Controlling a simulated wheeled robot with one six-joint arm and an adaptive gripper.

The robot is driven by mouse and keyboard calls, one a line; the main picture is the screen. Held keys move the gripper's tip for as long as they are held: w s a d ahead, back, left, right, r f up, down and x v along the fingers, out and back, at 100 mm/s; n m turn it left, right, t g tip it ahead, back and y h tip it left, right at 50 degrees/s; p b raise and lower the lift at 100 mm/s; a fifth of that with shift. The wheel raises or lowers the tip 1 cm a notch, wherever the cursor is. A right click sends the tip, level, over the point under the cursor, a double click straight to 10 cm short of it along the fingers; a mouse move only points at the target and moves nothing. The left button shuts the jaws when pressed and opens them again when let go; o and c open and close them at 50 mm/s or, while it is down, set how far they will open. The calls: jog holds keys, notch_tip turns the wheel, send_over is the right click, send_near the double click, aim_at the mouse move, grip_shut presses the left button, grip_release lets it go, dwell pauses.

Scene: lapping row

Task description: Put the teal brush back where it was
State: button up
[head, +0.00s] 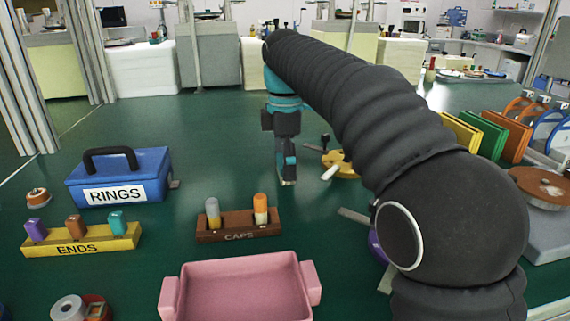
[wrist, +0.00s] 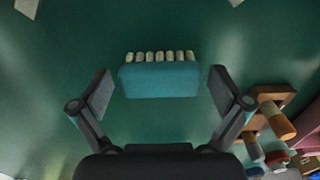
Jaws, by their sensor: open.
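The teal brush (wrist: 160,80) shows in the wrist view as a teal block with a row of pale bristle tufts along its far edge. It is over the green surface, between the two fingers of my gripper (wrist: 160,92). The fingers are spread wide, with a gap on each side of the brush, and I see no contact. In the head view my gripper (head: 286,168) points down onto the green table, behind the CAPS rack. I cannot clearly separate the brush from the gripper there. How high the fingers are above the table is hard to tell.
A yellow round piece (head: 345,163) lies right of my gripper. The blue RINGS box (head: 118,180), yellow ENDS rack (head: 82,243) and pink tray (head: 240,262) stand nearer. Green table is clear left of the gripper.

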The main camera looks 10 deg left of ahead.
notch_tip(320, 180, up, 12)
jog(key=p, duration=0.4)
jog(key=shift+f, duration=0.1)
